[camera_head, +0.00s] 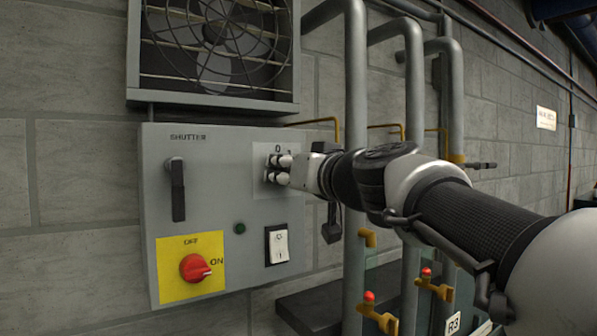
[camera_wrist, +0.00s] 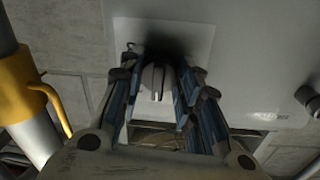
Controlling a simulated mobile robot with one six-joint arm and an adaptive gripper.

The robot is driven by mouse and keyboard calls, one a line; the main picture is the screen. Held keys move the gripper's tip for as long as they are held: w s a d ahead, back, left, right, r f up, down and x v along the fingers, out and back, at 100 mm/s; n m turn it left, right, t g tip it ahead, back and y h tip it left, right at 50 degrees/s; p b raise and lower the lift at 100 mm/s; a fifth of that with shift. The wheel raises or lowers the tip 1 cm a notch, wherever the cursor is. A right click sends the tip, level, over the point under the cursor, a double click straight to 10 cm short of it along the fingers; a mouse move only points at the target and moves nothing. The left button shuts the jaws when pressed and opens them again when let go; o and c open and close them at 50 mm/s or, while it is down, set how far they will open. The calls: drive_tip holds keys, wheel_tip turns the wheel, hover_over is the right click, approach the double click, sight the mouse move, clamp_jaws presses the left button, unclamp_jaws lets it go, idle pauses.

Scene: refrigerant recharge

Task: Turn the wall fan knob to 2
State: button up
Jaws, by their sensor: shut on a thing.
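The fan knob (camera_wrist: 157,82) is a grey knob with a raised grip bar, on a pale square plate (camera_head: 262,178) at the upper right of the grey control box (camera_head: 215,262). A "0" shows above it in the head view; the other marks are hidden by my gripper. My gripper (camera_head: 277,169) is at the plate and shut on the knob. In the wrist view its two fingers (camera_wrist: 160,98) stand on both sides of the knob. The wall fan (camera_head: 222,45) sits above the box. I cannot read the knob's setting.
The box also carries a black SHUTTER lever (camera_head: 177,188), a red rotary switch (camera_head: 195,267) on a yellow plate, a green light (camera_head: 240,228) and a white rocker switch (camera_head: 279,245). Grey pipes (camera_head: 356,90) and brass valves (camera_head: 378,317) stand right of the box, close to my arm.

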drive_tip(key=shift+m, duration=0.3)
drive_tip(key=m, duration=0.3)
drive_tip(key=shift+m, duration=0.3)
drive_tip(key=m+p, duration=0.1)
drive_tip(key=m, duration=0.2)
drive_tip(key=shift+r+m+g, duration=0.1)
drive_tip(key=shift+m+g, duration=0.2)
drive_tip(key=m+p, duration=0.1)
drive_tip(key=m, duration=0.3)
drive_tip(key=shift+w+d+m+g+p, duration=0.1)
drive_tip(key=shift+m+g+p, duration=0.2)
drive_tip(key=shift+m, duration=1.2)
drive_tip(key=o, duration=1.1)
